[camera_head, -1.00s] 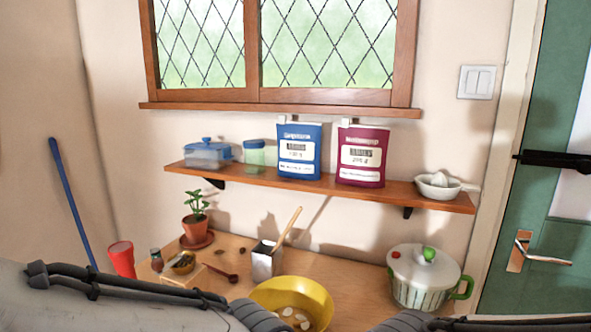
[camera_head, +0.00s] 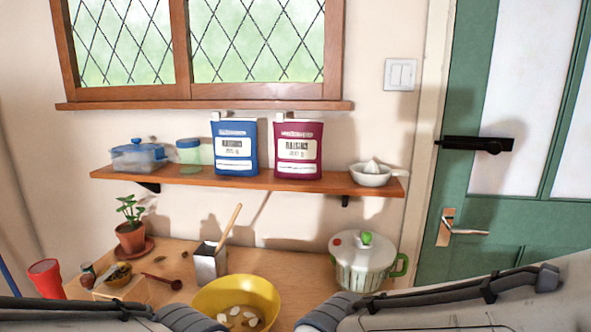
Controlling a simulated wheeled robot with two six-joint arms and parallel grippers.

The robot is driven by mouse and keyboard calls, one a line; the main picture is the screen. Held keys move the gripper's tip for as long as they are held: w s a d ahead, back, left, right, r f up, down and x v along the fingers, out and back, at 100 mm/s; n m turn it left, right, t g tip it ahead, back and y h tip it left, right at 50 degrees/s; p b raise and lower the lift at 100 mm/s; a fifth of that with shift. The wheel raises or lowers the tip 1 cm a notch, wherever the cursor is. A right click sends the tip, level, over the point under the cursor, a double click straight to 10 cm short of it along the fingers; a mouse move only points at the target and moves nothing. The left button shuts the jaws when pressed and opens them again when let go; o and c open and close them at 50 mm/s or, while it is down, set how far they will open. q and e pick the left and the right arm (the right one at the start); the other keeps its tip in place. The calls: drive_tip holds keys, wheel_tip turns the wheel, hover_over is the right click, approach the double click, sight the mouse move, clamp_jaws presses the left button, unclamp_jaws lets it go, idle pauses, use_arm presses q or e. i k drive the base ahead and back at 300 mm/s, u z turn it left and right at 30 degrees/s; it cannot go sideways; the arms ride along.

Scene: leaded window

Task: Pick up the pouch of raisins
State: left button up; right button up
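Two pouches stand upright side by side on the wooden wall shelf (camera_head: 205,181). One is a blue pouch (camera_head: 235,148) with a white label. The other is a maroon pouch (camera_head: 298,150) with a white label, just to its right. The label print is blurred, so I cannot tell for certain which pouch holds raisins. Both fronts are unobstructed. Parts of my two arms show along the bottom edge, well below the shelf. Neither gripper is in view.
On the shelf stand a blue-lidded container (camera_head: 138,157), a green jar (camera_head: 189,152) and a white juicer (camera_head: 371,173). Below, the counter (camera_head: 285,262) holds a yellow bowl (camera_head: 237,298), a utensil holder (camera_head: 208,264), a pot (camera_head: 362,264) and a plant (camera_head: 130,230). A green door (camera_head: 510,235) stands right.

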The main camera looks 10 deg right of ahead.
sight(298, 142)
drive_tip(key=k, duration=0.55)
drive_tip(key=u, duration=0.9)
drive_tip(key=i, duration=1.05)
drive_tip(key=z, duration=0.35)
